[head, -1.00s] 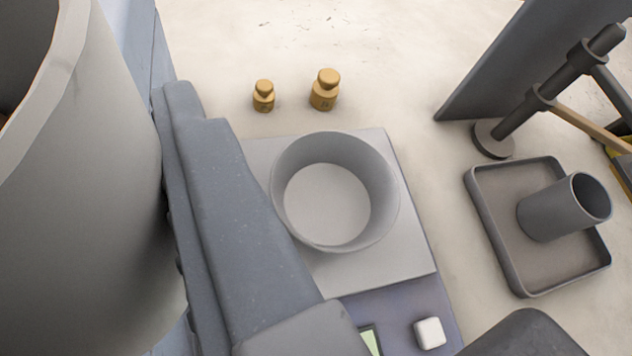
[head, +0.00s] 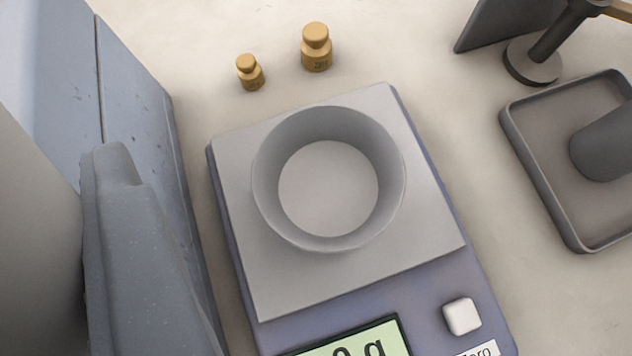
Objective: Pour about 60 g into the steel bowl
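The steel bowl (head: 268,205), a grey round bowl, stands upright on the scale's plate (head: 420,235) in the middle of the head view; its floor looks bare. The scale's display (head: 365,345) is cut off by the bottom edge; a "0 g" ending shows. One blue-grey finger of my gripper (head: 125,210) is at the left, against the wall of a large grey vessel (head: 30,250). My gripper appears shut on this vessel, left of the bowl and apart from it. The other finger, the vessel's mouth and its contents are out of view.
Two brass weights (head: 316,48) stand behind the scale. A dark tray (head: 555,195) holding a dark cup (head: 605,145) is at the right, with a round-footed stand (head: 533,62) behind it. A blue-grey panel (head: 140,105) is at the left. A white button (head: 462,316) is on the scale.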

